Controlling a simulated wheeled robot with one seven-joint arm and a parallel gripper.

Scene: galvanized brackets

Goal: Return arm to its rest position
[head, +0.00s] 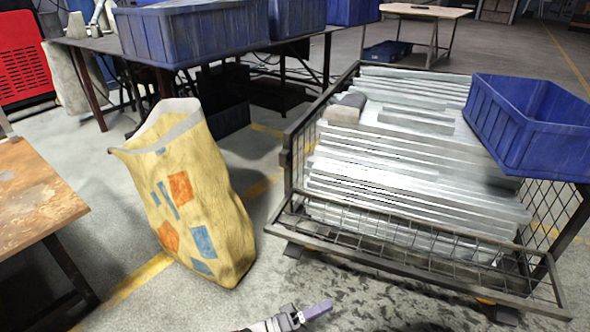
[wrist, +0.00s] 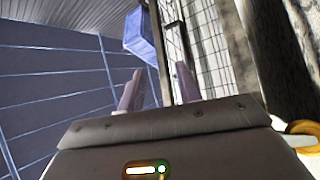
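My gripper (head: 305,316) shows at the bottom edge of the head view, low in front of the wire cart; most of the arm is out of frame. In the wrist view my gripper (wrist: 159,82) has its two fingers apart, with nothing seen between them. The wire cart (head: 400,258) holds stacked galvanized brackets (head: 400,160). A blue crate (head: 530,120) rests on the cart's right side. A blue crate also shows beyond the fingertips in the wrist view (wrist: 140,40).
A yellow sack (head: 200,200) stands on the floor left of the cart. A wooden table (head: 35,195) is at the left edge. A dark table (head: 100,42) with blue bins (head: 195,35) is behind. Floor between sack and cart is clear.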

